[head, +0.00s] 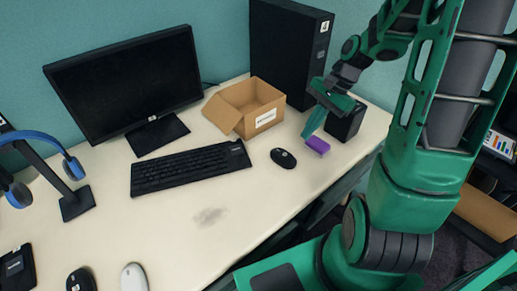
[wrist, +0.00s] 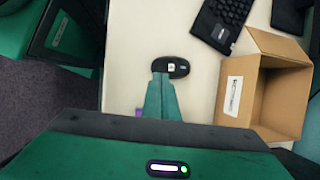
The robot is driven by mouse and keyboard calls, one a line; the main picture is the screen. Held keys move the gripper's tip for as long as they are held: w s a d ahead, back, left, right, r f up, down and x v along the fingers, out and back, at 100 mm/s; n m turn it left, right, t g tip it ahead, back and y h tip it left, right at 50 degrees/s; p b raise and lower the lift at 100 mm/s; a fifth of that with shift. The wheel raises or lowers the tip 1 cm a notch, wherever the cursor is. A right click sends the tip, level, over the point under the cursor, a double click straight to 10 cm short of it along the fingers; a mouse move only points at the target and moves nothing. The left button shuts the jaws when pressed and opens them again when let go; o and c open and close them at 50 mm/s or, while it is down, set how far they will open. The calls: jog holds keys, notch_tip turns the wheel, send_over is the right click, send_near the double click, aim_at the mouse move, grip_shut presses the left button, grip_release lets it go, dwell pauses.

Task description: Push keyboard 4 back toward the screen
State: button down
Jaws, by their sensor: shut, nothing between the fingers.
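The black keyboard (head: 190,168) lies on the pale desk in front of the black screen (head: 125,82), with a strip of bare desk between it and the screen's foot (head: 158,134). A small label sits at its right end, too small to read. In the wrist view, one end of the keyboard (wrist: 222,22) shows at the top. My green gripper (head: 308,132) is shut and empty, right of the keyboard and apart from it, by the purple block. In the wrist view, its fingertips (wrist: 162,76) overlap the near edge of the black mouse (wrist: 172,66); contact cannot be told.
An open cardboard box (head: 263,118) stands behind the mouse (head: 283,158), beside the black computer tower (head: 288,50). Blue headphones (head: 45,140) hang on a stand at left.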

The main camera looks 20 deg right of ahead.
jog(key=w+a+f+m+t+y, duration=0.1)
jog(key=w+a+f+m+y, duration=0.1)
jog(key=w+f+m+y, duration=0.25)
jog(key=m, duration=0.1)
send_near(257, 156)
jog(key=shift+h, duration=0.25)
jog(key=x, duration=0.4)
jog(key=shift+s+a+f, duration=0.1)
jog(key=shift+f, duration=0.05)
jog(key=shift+a+f, duration=0.1)
jog(key=shift+a, duration=1.15)
jog(key=shift+w+a, duration=0.4)
jog(key=shift+a, duration=0.45)
